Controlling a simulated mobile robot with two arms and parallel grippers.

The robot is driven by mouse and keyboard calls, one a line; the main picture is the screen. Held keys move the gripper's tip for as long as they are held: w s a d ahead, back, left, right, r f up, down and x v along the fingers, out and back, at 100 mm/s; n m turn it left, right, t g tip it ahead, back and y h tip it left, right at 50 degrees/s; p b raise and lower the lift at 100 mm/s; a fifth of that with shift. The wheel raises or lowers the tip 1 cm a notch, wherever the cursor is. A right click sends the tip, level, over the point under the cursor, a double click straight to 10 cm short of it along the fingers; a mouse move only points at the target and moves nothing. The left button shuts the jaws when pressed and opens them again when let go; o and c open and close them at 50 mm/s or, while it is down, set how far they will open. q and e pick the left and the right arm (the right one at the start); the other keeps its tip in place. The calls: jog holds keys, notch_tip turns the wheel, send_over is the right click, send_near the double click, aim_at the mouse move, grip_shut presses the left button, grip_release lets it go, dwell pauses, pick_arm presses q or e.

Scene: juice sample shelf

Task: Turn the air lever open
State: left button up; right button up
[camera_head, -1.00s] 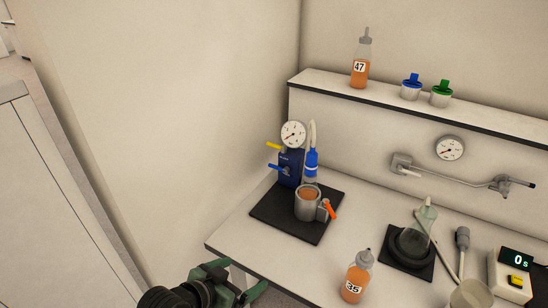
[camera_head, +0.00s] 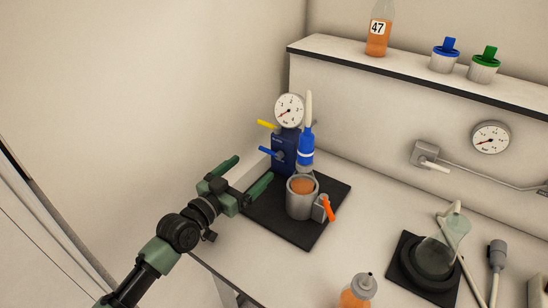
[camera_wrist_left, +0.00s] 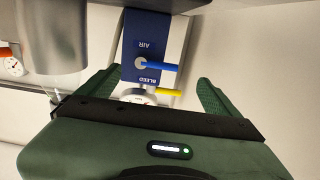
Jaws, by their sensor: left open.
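The blue air lever (camera_head: 268,151) sticks out to the left from the dark blue block (camera_head: 285,160) of the filling unit. In the left wrist view, which is upside down, the blue lever (camera_wrist_left: 160,66) lies by the label AIR, and a yellow lever (camera_wrist_left: 168,92) lies by BLEED. My left gripper (camera_head: 254,166) is open and empty, just left of the block, with its fingers pointing at it. In the wrist view the blue lever shows between the two fingers (camera_wrist_left: 160,75), apart from both. My right gripper is not in view.
A gauge (camera_head: 289,110) tops the unit. A bottle (camera_head: 358,292) stands at the front. The wall at left is clear.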

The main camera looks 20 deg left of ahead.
aim_at(268, 153)
pick_arm(q)
jog(key=shift+w+r, duration=0.1)
jog(key=shift+r, duration=0.1)
jog(key=shift+w+d+r, duration=0.1)
jog(key=shift+w+r, duration=0.05)
jog(key=shift+w, duration=0.15)
jog(key=x, duration=0.3)
jog(key=p+x, duration=0.1)
jog(key=x, duration=0.2)
jog(key=shift+w+f, duration=0.15)
jog(key=shift+f, duration=0.05)
jog(key=shift+d, duration=0.1)
jog(key=shift+w, duration=0.1)
grip_shut()
